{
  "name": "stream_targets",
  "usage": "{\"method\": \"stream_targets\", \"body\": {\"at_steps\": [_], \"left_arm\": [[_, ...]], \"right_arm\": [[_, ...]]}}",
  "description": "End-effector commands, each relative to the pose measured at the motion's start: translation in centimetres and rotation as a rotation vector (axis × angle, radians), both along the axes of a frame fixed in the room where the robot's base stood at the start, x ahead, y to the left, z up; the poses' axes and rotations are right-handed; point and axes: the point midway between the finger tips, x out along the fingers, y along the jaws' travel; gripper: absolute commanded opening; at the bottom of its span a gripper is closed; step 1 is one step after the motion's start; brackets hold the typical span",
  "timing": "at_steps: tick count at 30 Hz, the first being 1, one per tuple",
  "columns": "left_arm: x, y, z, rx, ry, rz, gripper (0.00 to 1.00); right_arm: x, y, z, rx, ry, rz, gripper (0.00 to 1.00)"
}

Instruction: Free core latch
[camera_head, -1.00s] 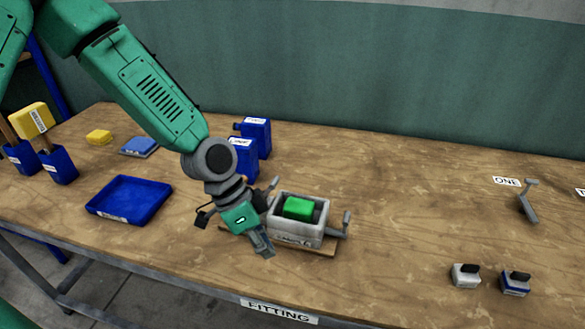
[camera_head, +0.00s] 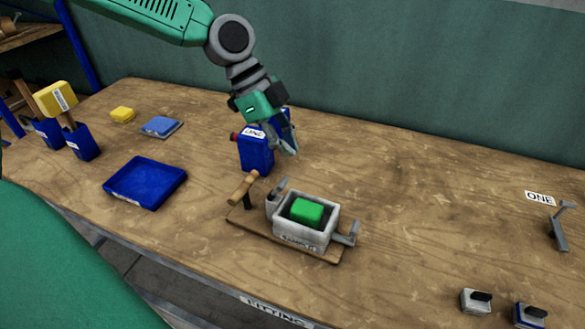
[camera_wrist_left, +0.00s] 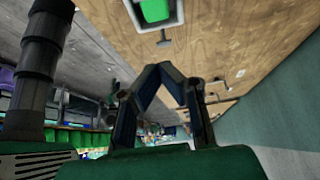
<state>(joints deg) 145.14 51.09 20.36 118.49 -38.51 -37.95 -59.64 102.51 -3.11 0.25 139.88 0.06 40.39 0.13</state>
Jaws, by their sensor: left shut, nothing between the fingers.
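A grey press box (camera_head: 303,222) with a green block (camera_head: 307,211) inside stands on a wooden board near the table's front edge. A grey latch lever (camera_head: 346,236) sticks out at its right side, and another grey lever (camera_head: 279,188) stands at its left. A wooden-handled lever (camera_head: 243,187) rises at the board's left end. My left gripper (camera_head: 290,151) is shut and empty, above and behind the box, apart from it. In the left wrist view its fingertips (camera_wrist_left: 163,66) meet, and the green block (camera_wrist_left: 154,10) shows at the top edge. My right gripper is not in view.
Small blocks (camera_head: 475,301) sit at the front right. The table's middle right is clear.

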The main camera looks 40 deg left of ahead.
Motion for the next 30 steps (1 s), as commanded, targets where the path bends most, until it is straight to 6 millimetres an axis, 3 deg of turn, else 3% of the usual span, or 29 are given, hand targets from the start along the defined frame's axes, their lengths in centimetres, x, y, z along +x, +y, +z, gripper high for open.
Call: {"method": "stream_targets", "body": {"at_steps": [5,15,24,30], "left_arm": [[0.1,-1.0,-2.3,-0.003,0.005,0.001,0.00],[0.7,-4.8,-8.4,0.000,0.004,0.000,0.00],[0.1,-1.2,-8.9,-0.003,-0.001,0.005,0.00],[0.1,-0.7,-9.1,-0.003,-0.001,0.003,0.00]], "right_arm": [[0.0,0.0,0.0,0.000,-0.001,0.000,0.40],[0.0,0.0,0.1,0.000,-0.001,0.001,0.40],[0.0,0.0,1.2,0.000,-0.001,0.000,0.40],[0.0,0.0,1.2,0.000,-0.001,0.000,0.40]]}}
